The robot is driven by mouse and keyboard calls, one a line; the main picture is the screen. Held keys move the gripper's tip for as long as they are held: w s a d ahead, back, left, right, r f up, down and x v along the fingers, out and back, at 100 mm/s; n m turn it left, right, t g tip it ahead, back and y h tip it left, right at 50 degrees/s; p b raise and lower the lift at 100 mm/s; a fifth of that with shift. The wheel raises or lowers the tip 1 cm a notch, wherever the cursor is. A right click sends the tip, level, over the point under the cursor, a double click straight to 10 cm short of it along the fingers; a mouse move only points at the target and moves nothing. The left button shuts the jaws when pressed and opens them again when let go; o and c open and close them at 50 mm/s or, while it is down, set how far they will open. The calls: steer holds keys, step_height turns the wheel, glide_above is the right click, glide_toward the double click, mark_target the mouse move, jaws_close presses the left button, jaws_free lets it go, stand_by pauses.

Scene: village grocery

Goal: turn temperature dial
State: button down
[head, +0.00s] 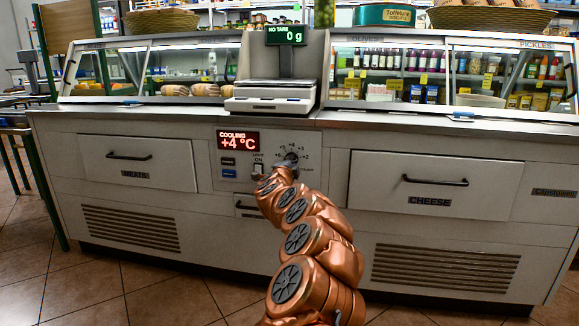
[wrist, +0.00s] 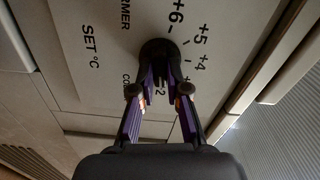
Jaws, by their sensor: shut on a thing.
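The temperature dial (wrist: 158,49) is a round black knob on the light panel of the counter front, ringed by printed numbers such as +6, +5 and +4. In the head view the dial (head: 291,157) sits right of the red cooling display (head: 238,141), which reads +4 °C. My gripper (wrist: 160,80) is at the dial, its two fingers closed around the knob from both sides. The fingers hide part of the scale and the pointer, so I cannot tell the dial's exact setting. In the head view my arm hides most of my gripper.
The panel also has a light switch (head: 258,169). A drawer marked CHEESE (head: 434,185) with a bar handle is on the right, and another drawer (head: 140,170) is on the left. A scale (head: 271,92) stands on the counter above. The tiled floor in front is clear.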

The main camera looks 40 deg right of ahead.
steer(key=shift+s+d, duration=0.2)
steer(key=shift+d, duration=0.05)
steer(key=c, duration=1.4)
jaws_free()
steer(key=shift+o, duration=1.2)
steer(key=shift+w+a, duration=0.1)
steer(key=shift+a, duration=0.05)
steer(key=v, duration=1.2)
steer(key=shift+w, duration=0.1)
